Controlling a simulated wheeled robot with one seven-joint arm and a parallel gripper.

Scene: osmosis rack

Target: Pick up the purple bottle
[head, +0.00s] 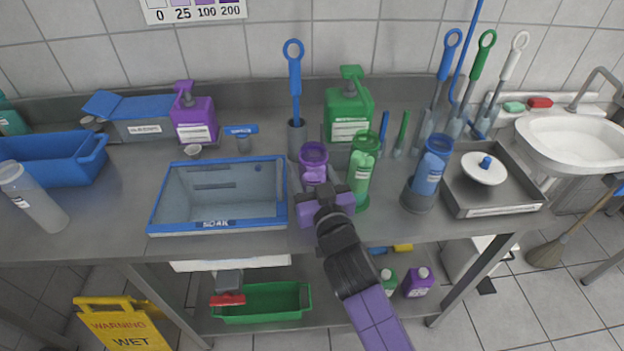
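A purple bottle with a wide round top (313,157) stands on the steel counter, between a clear blue-rimmed tray and a green bottle (360,172). My gripper (322,190) is directly in front of it and hides its lower part. I cannot tell whether the fingers touch the bottle or are open or shut. Two other purple containers show: a pump dispenser (195,120) at the back left of the counter and a jug (418,282) on the lower shelf.
The blue-rimmed tray (160,196) is close left of my gripper. A tilted blue bottle (432,170) and a grey tray with a white lid (500,208) are to the right. A green pump dispenser (348,110) and a blue brush (295,85) stand behind. Bare counter (110,200) lies at left.

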